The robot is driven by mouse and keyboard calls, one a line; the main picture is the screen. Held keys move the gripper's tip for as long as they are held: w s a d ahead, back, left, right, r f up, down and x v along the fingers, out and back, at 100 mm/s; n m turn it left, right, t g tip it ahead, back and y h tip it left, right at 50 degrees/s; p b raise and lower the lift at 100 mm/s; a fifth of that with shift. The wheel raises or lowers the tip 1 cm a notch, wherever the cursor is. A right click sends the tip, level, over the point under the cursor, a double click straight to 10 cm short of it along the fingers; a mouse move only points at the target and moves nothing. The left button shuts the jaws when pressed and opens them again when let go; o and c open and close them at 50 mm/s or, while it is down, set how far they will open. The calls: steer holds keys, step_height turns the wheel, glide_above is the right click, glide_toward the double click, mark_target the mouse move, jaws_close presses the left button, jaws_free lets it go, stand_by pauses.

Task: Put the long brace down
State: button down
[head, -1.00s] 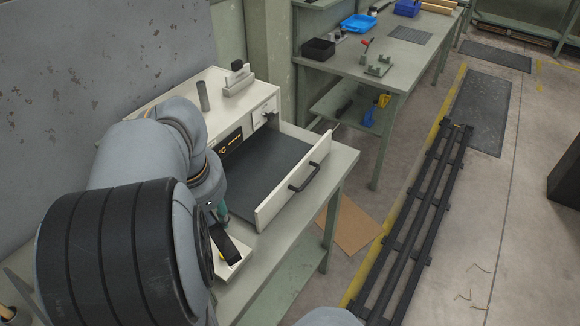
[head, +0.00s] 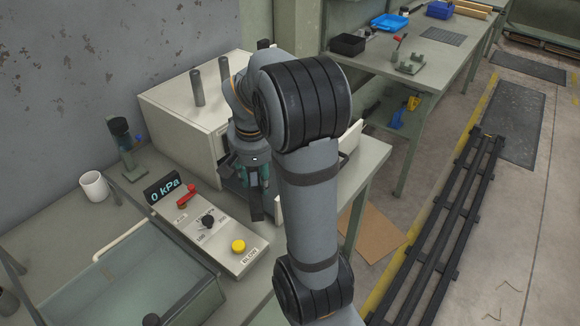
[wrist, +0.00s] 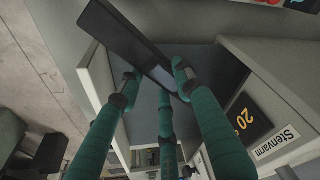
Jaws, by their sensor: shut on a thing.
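My gripper (wrist: 155,82) has teal fingers and is shut on a flat dark bar, which looks like the long brace (wrist: 118,32). In the wrist view the brace runs slanting from upper left to the fingertips, above the dark floor of the open drawer (wrist: 203,62). I cannot tell whether the brace touches the drawer.
A control panel (head: 215,232) with a red lever and yellow button stands left of my gripper, with a glass-sided tank (head: 150,275) in front. A white mug (head: 94,186) and a pressure display (head: 168,186) are farther left. Two grey cylinders stand on the cabinet.

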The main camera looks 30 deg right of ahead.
steer(key=shift+w+d+f, duration=0.1)
steer(key=shift+d+f, duration=0.1)
steer(key=shift+f, duration=0.15)
steer(key=w+d+p, duration=0.2)
steer(key=w+d, duration=0.1)
steer(key=d, duration=0.1)
steer(key=w+d+p, duration=0.2)
steer(key=w+d, duration=0.2)
steer(key=d, duration=0.1)
steer(key=w+d+p, duration=0.1)
steer(key=w+d, duration=0.2)
steer(key=d, duration=0.2)
steer(key=shift+w+d+p, duration=0.15)
steer(key=shift+p, duration=0.25)
steer(key=shift+w+d+f, duration=0.1)
steer(key=shift+d, duration=0.05)
steer(key=shift+s+x, duration=0.2)
steer(key=shift+x, duration=0.6)
steer(key=shift+s+x, duration=0.15)
steer(key=shift+x, duration=0.65)
steer(key=shift+f, duration=0.15)
steer(key=shift+f, duration=0.2)
steer(key=c, duration=1.2)
jaws_free()
steer(key=shift+r, duration=0.1)
